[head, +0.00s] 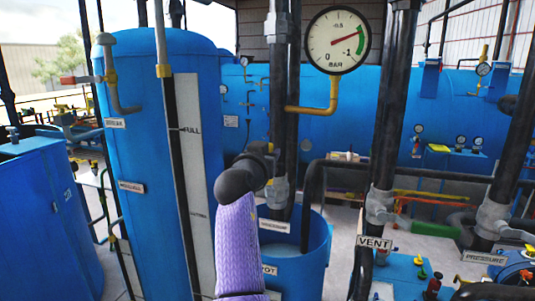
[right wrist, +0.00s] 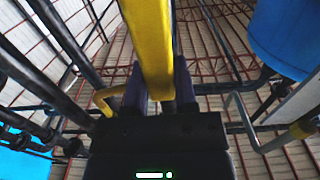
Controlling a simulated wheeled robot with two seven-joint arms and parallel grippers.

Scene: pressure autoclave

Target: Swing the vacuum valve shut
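My right gripper (head: 263,157) is at the end of the purple-sleeved arm, mostly hidden behind its dark wrist. It is close to the dark vertical pipe and its grey valve body (head: 278,192), above a small white label too blurred to read. In the right wrist view, a yellow lever handle (right wrist: 150,45) runs between the two dark purple fingers of this gripper (right wrist: 160,85). The fingers lie close against both sides of it. The handle is hidden in the head view. My left gripper is not in view.
A pressure gauge (head: 336,40) on a yellow pipe stands right of the gripper. A tall blue tank (head: 150,140) stands to the left. The VENT valve (head: 380,205) and PRESSURE valve (head: 492,222) are on dark pipes to the right. A blue open pot (head: 305,270) is below.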

